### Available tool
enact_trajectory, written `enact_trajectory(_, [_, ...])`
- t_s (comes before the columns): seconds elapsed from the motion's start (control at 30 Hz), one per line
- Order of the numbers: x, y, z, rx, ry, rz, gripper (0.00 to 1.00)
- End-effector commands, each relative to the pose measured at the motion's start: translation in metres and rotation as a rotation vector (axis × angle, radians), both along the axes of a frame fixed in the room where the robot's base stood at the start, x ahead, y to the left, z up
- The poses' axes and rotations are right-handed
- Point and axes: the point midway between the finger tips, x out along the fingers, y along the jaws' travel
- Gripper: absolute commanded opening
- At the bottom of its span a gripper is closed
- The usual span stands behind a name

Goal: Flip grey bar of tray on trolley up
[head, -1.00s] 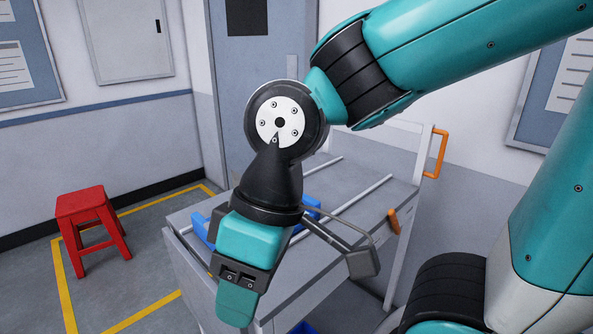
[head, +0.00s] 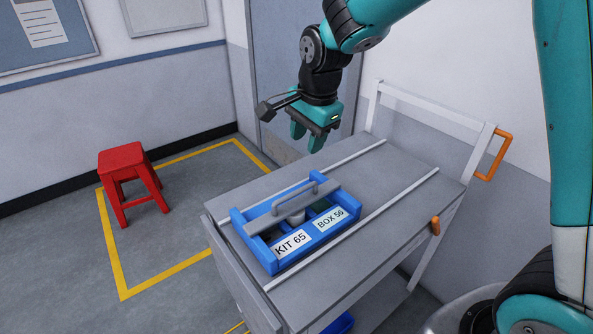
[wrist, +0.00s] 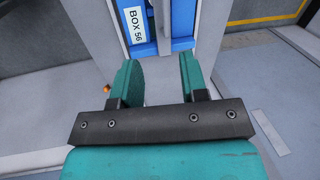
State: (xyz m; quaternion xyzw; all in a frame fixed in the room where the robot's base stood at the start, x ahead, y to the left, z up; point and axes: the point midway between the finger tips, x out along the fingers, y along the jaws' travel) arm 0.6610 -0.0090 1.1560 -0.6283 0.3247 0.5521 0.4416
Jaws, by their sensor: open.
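The blue tray (head: 262,253) sits on the trolley's grey top (head: 390,180) between two pale rails. Its front carries the labels KIT 65 and BOX 56. The grey bar (head: 262,223) with an arched handle lies across the tray's top, lowered. A round grey part shows below the bar. My gripper (head: 307,143) is above the far side of the trolley top, beyond the tray, pointing down, open and empty. In the wrist view my gripper's fingers (wrist: 160,78) are apart, with the blue tray (wrist: 182,18) ahead of them; the contact with anything looks absent.
The trolley has a pale push frame with an orange grip (head: 493,157) at right and a smaller orange knob (head: 435,225). A red stool (head: 132,183) stands at left inside yellow floor lines. A wall and door stand close behind the trolley. The trolley top right of the tray is clear.

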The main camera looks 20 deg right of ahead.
Motion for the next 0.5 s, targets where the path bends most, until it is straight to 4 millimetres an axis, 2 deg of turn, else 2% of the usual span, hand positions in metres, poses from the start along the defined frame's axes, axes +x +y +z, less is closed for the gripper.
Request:
enact_trajectory(0.1, [0.013, -0.004, -0.003, -0.001, 0.004, -0.098, 0.4])
enact_trajectory(0.23, [0.016, -0.002, -0.018, -0.002, 0.006, -0.111, 0.4])
enact_trajectory(0.5, [0.026, 0.002, -0.074, -0.002, 0.008, -0.107, 0.4])
